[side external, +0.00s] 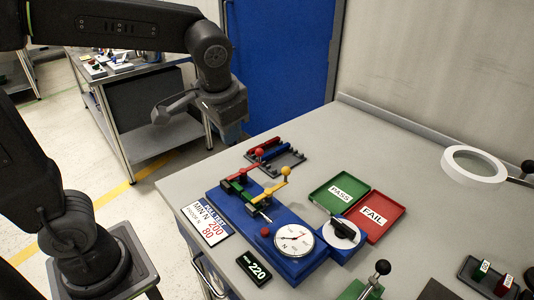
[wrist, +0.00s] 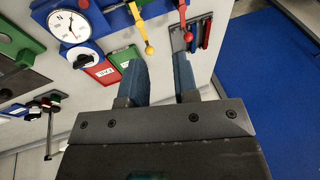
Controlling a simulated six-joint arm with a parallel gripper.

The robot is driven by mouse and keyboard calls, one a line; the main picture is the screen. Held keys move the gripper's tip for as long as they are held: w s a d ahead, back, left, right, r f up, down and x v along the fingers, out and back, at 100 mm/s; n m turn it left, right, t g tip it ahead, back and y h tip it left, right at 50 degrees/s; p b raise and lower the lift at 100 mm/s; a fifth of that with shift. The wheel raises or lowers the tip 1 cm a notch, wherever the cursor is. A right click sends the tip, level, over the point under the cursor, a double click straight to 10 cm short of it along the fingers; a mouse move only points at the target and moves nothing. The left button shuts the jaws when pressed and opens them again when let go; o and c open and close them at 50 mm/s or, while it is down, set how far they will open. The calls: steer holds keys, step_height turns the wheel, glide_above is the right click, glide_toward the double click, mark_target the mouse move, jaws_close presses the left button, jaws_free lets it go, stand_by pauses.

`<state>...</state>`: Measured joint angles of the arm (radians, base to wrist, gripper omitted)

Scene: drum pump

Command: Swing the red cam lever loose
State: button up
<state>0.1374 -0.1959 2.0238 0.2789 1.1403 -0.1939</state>
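The red cam lever (side external: 247,166) ends in a red ball and sits at the far end of the blue fixture (side external: 225,199). A similar yellow lever (side external: 270,187) with a yellow ball lies beside it, nearer the gauge. In the wrist view the red lever (wrist: 183,14) shows at the top, its ball above the right finger; the yellow lever (wrist: 140,26) is to its left. My gripper (side external: 233,135) hangs above and behind the levers, apart from them. In the wrist view my gripper (wrist: 159,78) has its two fingers well apart with nothing between them.
A dark rack (side external: 287,163) with red and blue bars lies behind the levers. Green PASS (side external: 333,187) and red FAIL (side external: 384,225) trays lie right. The table's back right is mostly clear.

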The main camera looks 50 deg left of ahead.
steer(key=w+f+y, duration=0.1)
steer(key=w, duration=0.2)
steer(key=w+d+f+g, duration=0.1)
steer(key=w, duration=0.1)
steer(key=w+f+y, duration=0.1)
steer(key=w, duration=0.2)
steer(key=shift+w+d+g+y, duration=0.25)
steer(key=shift+w+g+y, duration=0.05)
jaws_close()
steer(key=w+d+f+y, duration=0.2)
steer(key=w+f+y, duration=0.1)
steer(key=w+f, duration=0.3)
steer(key=shift+w+d+g, duration=0.35)
steer(key=shift+w+g, duration=0.05)
steer(key=shift+w, duration=0.25)
